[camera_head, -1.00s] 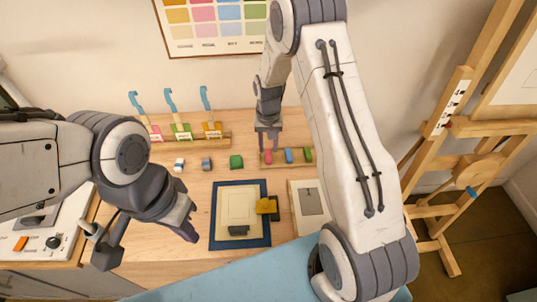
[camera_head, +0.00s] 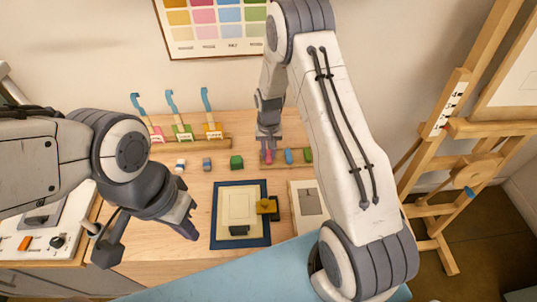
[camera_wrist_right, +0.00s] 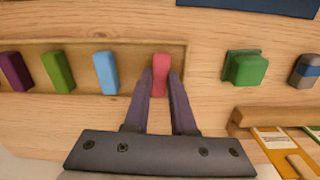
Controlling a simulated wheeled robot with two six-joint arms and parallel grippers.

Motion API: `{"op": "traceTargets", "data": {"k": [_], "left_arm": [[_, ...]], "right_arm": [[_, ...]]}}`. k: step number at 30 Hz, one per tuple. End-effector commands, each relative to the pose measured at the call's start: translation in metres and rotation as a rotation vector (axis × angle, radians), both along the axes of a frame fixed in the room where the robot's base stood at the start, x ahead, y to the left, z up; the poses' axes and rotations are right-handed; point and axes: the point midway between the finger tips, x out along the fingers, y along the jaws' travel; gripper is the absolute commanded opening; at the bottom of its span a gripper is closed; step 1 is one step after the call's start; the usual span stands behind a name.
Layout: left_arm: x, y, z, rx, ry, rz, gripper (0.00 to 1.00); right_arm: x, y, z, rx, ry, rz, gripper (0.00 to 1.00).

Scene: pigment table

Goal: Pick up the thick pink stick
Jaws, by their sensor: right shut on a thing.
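In the head view the stick (camera_head: 268,157) shows just below the right gripper (camera_head: 269,140). The stick still appears to be at the tray; I cannot tell whether it is lifted.
The tray also holds a blue stick (camera_wrist_right: 106,72), a green stick (camera_wrist_right: 57,70) and a purple stick (camera_wrist_right: 15,71). A green block (camera_wrist_right: 245,68) lies beside the tray. A blue-bordered mat (camera_head: 240,184) lies in front, and a rack (camera_head: 222,143) with tools stands behind left.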

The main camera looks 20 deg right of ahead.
Motion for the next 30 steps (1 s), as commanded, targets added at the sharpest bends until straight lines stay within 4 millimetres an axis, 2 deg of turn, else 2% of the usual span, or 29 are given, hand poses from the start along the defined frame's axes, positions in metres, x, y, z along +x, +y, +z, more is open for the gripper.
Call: {"op": "traceTargets", "data": {"k": [5,10,21,27,30], "left_arm": [[0.0,0.0,-0.007,0.0,0.0,0.0,0.0],[0.0,0.0,-0.019,0.0,0.0,-0.001,0.0],[0.0,0.0,-0.043,0.0,0.0,-0.002,0.0],[0.0,0.0,-0.048,0.0,0.0,-0.003,0.0],[0.0,0.0,-0.049,0.0,0.0,-0.003,0.0]], "right_arm": [[0.001,0.0,0.011,0.0,-0.002,0.0,0.0],[0.002,0.0,0.038,-0.001,-0.008,0.0,0.0],[-0.043,-0.072,0.087,-0.001,-0.004,-0.005,0.0],[-0.057,-0.093,0.103,-0.001,-0.002,-0.003,0.0],[-0.06,-0.098,0.107,0.0,0.0,-0.001,0.0]]}}
